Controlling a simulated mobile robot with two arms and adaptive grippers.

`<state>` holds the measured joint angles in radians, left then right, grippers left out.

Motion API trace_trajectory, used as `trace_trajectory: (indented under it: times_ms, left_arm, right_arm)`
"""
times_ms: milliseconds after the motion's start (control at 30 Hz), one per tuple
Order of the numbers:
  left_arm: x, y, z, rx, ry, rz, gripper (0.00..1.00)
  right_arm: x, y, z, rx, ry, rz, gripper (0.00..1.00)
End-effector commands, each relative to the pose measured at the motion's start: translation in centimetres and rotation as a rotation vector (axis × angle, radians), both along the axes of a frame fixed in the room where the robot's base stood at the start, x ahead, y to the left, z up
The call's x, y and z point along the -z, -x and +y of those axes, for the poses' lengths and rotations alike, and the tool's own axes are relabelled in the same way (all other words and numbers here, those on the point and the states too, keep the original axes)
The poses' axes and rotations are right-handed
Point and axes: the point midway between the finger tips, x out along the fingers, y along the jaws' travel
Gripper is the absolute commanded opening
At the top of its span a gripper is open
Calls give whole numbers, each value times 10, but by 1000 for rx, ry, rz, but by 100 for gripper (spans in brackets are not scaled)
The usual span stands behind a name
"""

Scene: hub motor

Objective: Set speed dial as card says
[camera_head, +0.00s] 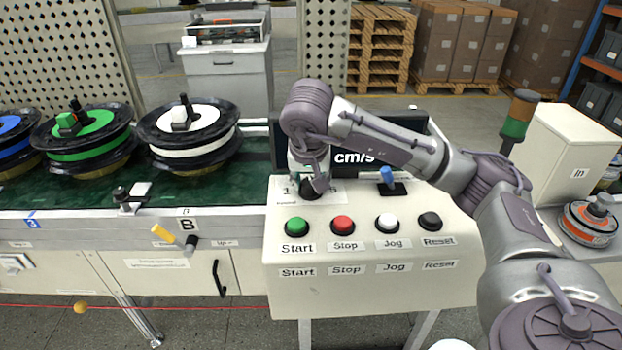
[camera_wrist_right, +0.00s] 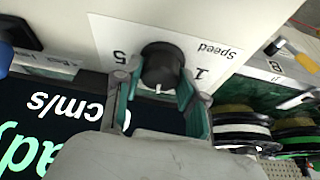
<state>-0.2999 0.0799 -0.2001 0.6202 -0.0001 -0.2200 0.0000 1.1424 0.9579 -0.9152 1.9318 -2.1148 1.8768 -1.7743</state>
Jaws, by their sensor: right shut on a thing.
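The black speed dial (camera_wrist_right: 162,66) sits on a white plate marked "Speed", "1" and "5", upside down in the right wrist view. A white mark shows on the dial's edge nearest my gripper's palm. My right gripper (camera_wrist_right: 158,88) is shut on the dial, one finger on each side. In the head view the right gripper (camera_head: 313,181) comes down on the dial at the control panel's upper left and hides most of it. I cannot make out a card with a readable setting. My left gripper is in neither view.
The control panel (camera_head: 375,285) carries green Start, red Stop, white Jog and black Reset buttons, and a blue switch (camera_head: 387,176). A dark display (camera_wrist_right: 62,118) reads "cm/s", partly hidden. Reels (camera_head: 88,132) stand on the green conveyor at left.

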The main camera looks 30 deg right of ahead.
Motion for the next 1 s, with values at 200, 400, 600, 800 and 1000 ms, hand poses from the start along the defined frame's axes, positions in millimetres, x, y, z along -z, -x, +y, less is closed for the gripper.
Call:
trace_trajectory:
  times_ms: [200, 400, 600, 800, 1000]
  left_arm:
    - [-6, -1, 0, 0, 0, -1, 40]
    - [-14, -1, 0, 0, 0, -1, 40]
    - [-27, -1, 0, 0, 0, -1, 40]
    - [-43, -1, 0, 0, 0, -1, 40]
    - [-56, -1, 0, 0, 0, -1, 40]
  right_arm:
    - [-3, -2, 1, 206, 0, -2, 6]
    - [-4, -3, 2, 397, 1, -3, 6]
    - [-5, -4, 2, 588, 1, -1, 6]
    - [-6, -5, 2, 777, 1, -2, 6]
    - [-5, -6, 2, 955, 0, -3, 6]
